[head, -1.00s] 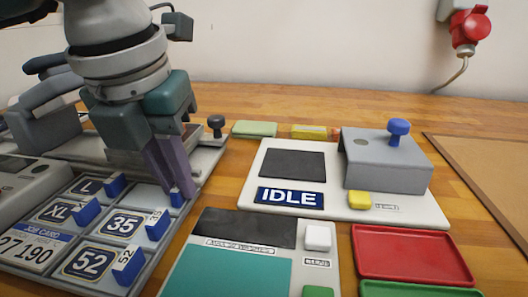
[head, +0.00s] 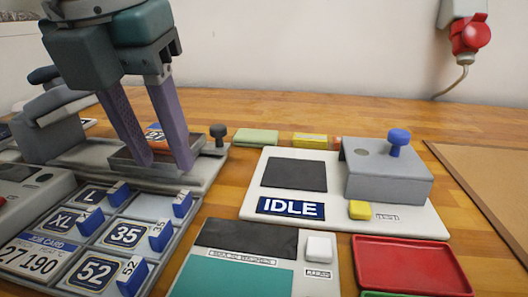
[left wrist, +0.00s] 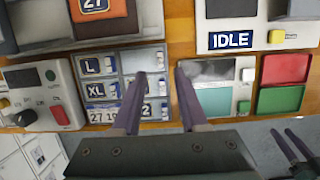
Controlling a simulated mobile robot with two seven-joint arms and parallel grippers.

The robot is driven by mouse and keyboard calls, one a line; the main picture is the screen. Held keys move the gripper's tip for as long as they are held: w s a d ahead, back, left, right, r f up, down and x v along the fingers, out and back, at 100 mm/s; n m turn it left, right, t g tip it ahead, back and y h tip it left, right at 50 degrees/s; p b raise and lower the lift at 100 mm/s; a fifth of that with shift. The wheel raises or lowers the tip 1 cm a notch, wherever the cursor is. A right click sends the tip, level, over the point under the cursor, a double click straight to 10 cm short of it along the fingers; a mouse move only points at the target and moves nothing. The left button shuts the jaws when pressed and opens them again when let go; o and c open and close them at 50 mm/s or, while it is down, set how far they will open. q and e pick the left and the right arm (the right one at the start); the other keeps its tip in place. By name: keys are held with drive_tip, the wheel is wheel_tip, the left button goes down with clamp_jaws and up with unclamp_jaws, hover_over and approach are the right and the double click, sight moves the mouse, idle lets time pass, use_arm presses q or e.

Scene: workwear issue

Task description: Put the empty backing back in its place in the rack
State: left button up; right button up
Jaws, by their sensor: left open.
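The rack (head: 84,250) stands at the lower left of the head view. Its compartments hold printed patches L, XL, 35 and 52, with blue tabs. Its top right compartment has a blue tab (head: 182,204) and a blank grey face with no printed patch, which appears to be the empty backing (head: 150,206). My left gripper (head: 164,163) is open, with nothing between its fingers, raised behind that compartment. In the left wrist view the open fingers (left wrist: 161,73) hang over the rack's upper right. Two dark prongs (left wrist: 289,143), perhaps my right gripper, show at the lower right there.
A grey press (head: 70,128) with an orange piece marked 27 (left wrist: 95,10) is behind the rack. An IDLE device (head: 350,215) with a blue knob, a teal-faced pad (head: 235,277), a red tray (head: 410,265) and a green tray stand to the right. Bare wood lies between.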

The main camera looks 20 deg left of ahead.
use_arm(q)
drive_tip(key=v, duration=0.5)
drive_tip(key=shift+r, duration=0.25)
